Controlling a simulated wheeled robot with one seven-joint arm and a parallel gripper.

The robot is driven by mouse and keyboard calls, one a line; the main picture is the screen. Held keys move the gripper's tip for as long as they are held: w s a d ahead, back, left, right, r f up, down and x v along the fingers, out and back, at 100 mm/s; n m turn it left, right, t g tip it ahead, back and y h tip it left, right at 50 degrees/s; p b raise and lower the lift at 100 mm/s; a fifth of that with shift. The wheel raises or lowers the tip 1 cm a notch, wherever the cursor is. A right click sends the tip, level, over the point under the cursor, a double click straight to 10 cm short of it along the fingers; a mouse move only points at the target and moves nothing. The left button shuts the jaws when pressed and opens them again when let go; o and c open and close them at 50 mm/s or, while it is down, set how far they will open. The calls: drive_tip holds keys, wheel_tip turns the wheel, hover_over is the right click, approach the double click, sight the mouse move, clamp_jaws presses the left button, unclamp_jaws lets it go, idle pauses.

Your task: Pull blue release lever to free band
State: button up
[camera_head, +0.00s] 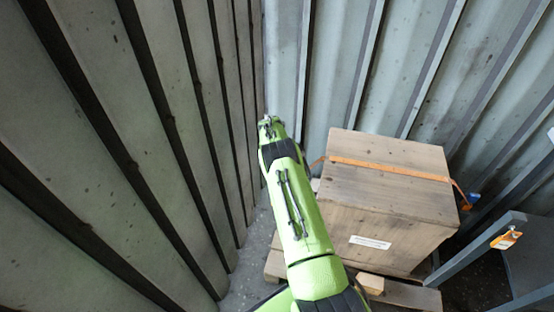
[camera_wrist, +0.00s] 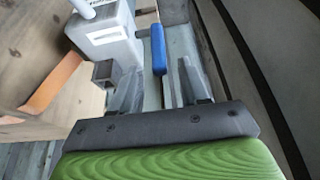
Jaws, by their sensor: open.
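A blue lever (camera_wrist: 158,50) shows in the wrist view, just beyond my open fingers and in line with the gap between them. It sits beside a grey housing (camera_wrist: 112,42). My gripper (camera_wrist: 158,80) looks empty; I cannot tell how far its tips are from the lever. In the head view my gripper (camera_head: 269,123) is beyond the left side of a wooden crate. An orange band (camera_head: 390,169) runs over the crate's top and down its sides; it also shows in the wrist view (camera_wrist: 52,86). The head view does not show the lever at my gripper.
The wooden crate (camera_head: 385,225) stands on a pallet (camera_head: 405,294). Ribbed metal walls (camera_head: 150,130) close in on the left and behind. A small blue piece (camera_head: 473,198) is at the crate's right. A grey rail (camera_head: 475,245) with an orange tag (camera_head: 507,239) stands nearer right.

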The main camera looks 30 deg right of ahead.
drive_tip(key=b+x, duration=0.1)
drive_tip(key=x, duration=0.1)
drive_tip(key=shift+w+d+f, duration=0.1)
drive_tip(key=shift+d+f, duration=0.05)
drive_tip(key=shift+f, duration=0.15)
drive_tip(key=shift+r, duration=0.1)
clamp_jaws()
